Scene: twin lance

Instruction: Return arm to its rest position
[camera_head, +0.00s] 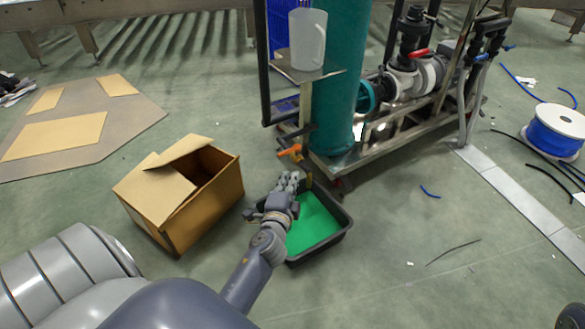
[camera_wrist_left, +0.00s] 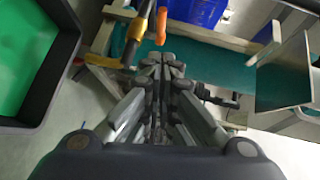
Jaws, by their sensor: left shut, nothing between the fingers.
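My left gripper (camera_head: 289,181) is in the middle of the head view, at the end of my left arm. It is above the far left part of a black tray with a green inside (camera_head: 346,228). In the left wrist view the gripper (camera_wrist_left: 162,60) has its fingers together with nothing between them. The black tray (camera_wrist_left: 62,60) shows at the left of that view, beside the fingers. An orange-handled valve (camera_head: 288,151) is just beyond the fingertips; whether they touch it I cannot tell. My right gripper is not in view.
An open cardboard box (camera_head: 205,215) stands left of the tray. A skid with a teal column (camera_head: 340,80), pipes and a white jug (camera_head: 307,40) stands behind. A blue cable spool (camera_head: 556,130) is at the right. The floor right of the tray is mostly clear, with scattered cable pieces.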

